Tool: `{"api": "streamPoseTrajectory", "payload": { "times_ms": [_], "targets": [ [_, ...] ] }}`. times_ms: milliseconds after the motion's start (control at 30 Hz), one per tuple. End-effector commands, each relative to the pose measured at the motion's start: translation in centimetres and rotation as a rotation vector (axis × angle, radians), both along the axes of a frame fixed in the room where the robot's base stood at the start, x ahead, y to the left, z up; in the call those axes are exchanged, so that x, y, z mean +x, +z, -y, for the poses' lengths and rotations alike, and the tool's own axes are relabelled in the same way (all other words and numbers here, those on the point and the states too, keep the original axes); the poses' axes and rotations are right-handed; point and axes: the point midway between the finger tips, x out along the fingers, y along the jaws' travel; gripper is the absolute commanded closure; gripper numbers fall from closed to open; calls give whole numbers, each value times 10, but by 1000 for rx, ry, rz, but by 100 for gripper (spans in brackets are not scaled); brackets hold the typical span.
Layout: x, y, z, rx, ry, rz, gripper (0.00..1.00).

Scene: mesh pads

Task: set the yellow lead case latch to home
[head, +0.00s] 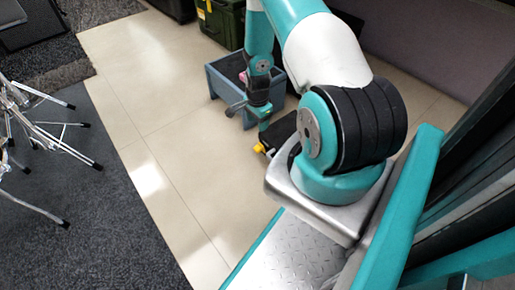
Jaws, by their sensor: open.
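A small yellow piece (260,148), which looks like the latch, shows at the left end of a dark case (284,128) on the floor. The case is partly hidden behind my arm, and the latch's exact position is too small to tell. My gripper (249,118) points down just above and left of the case, near the yellow piece. It is open, and nothing shows between its fingers. I cannot tell whether a fingertip touches the case.
A blue-grey crate (217,86) with a pinkish thing (243,77) inside stands behind my gripper. A green case (224,22) stands farther back. Chrome stands (45,135) are on the dark carpet at left. The tiled floor (165,130) between is clear.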

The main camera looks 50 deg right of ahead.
Motion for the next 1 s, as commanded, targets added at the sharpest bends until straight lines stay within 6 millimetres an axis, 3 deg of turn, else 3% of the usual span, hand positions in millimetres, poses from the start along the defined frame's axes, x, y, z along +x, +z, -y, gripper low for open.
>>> {"api": "streamPoseTrajectory", "payload": {
  "times_ms": [33, 100, 500, 700, 1000],
  "targets": [
    [-1, -18, -1, 3, 1, -2, 45],
    [0, -34, -1, 1, 2, -2, 45],
    [0, -121, -1, 1, 4, -1, 45],
    [1, -143, -1, 1, 4, 0, 45],
    [0, -147, -1, 1, 4, -1, 45]
  ]
}}
